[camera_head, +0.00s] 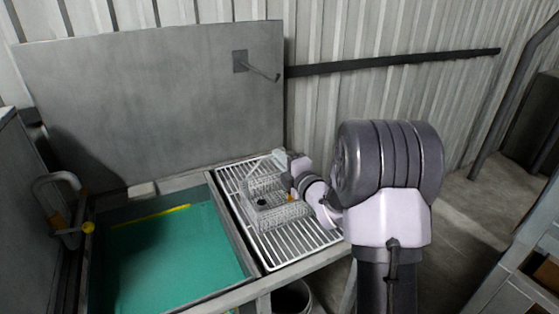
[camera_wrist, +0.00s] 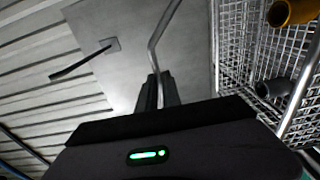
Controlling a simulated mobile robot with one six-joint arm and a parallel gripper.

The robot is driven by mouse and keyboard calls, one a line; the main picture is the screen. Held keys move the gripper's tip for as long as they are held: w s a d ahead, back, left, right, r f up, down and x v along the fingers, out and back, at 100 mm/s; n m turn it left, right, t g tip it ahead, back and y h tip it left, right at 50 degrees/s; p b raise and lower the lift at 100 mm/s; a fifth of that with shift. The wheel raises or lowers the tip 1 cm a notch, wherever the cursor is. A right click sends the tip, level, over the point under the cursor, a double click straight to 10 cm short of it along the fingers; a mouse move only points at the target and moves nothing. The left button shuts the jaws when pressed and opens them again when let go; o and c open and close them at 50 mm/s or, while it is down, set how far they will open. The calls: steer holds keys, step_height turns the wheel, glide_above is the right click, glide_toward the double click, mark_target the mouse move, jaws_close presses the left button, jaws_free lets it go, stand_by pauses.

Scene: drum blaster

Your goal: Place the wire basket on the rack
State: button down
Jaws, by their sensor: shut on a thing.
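The wire basket (camera_head: 275,212) is at the white wire rack (camera_head: 305,245), over its middle part. It looks about level, and I cannot tell whether its base touches the rack bars. My gripper (camera_head: 284,165) is at the top of the basket, shut on its handle. In the wrist view, the two dark fingers (camera_wrist: 157,90) close on the thin grey handle (camera_wrist: 154,45), and the basket's mesh wall (camera_wrist: 232,45) fills the right side. The basket holds a brass-coloured piece (camera_wrist: 292,12) and dark cylindrical pieces (camera_wrist: 275,87).
A basin with a green bottom (camera_head: 175,255) lies left of the rack. A grey panel (camera_head: 150,100) with a protruding peg (camera_head: 262,71) stands behind. A clamp-like metal frame (camera_head: 60,205) is at the far left. A dark bin (camera_head: 292,298) stands below the rack.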

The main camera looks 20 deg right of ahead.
steer(key=c, duration=2)
jaws_free()
steer(key=shift+f, duration=0.15)
steer(key=o, duration=0.5)
